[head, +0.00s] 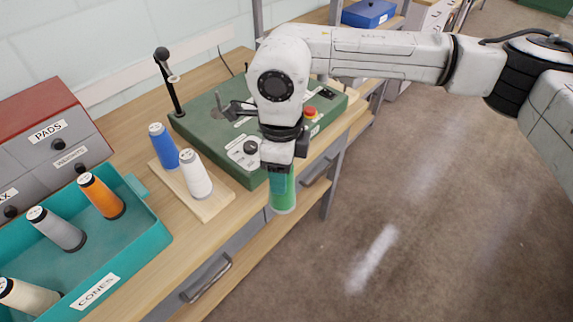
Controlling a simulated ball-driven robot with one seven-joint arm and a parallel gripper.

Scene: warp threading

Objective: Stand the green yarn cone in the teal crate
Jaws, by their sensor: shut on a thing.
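The green yarn cone (283,196) hangs below my gripper (279,166), in front of the bench's front edge in this view. My gripper is shut on the cone's upper part, and its jaws partly hide it. The cone looks roughly upright. The teal crate (149,244) is at the lower left on the bench, labelled CONES. It holds an orange cone (102,196), a grey cone (57,229) and a cream cone (28,297). The crate's left part is cut off by the picture edge. My gripper is well to the right of the crate.
A wooden board (213,206) with a blue cone (163,146) and a white cone (196,173) stands between crate and gripper. A green machine (203,131) with a black-knobbed post is behind. A drawer unit (60,135) stands behind the crate.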

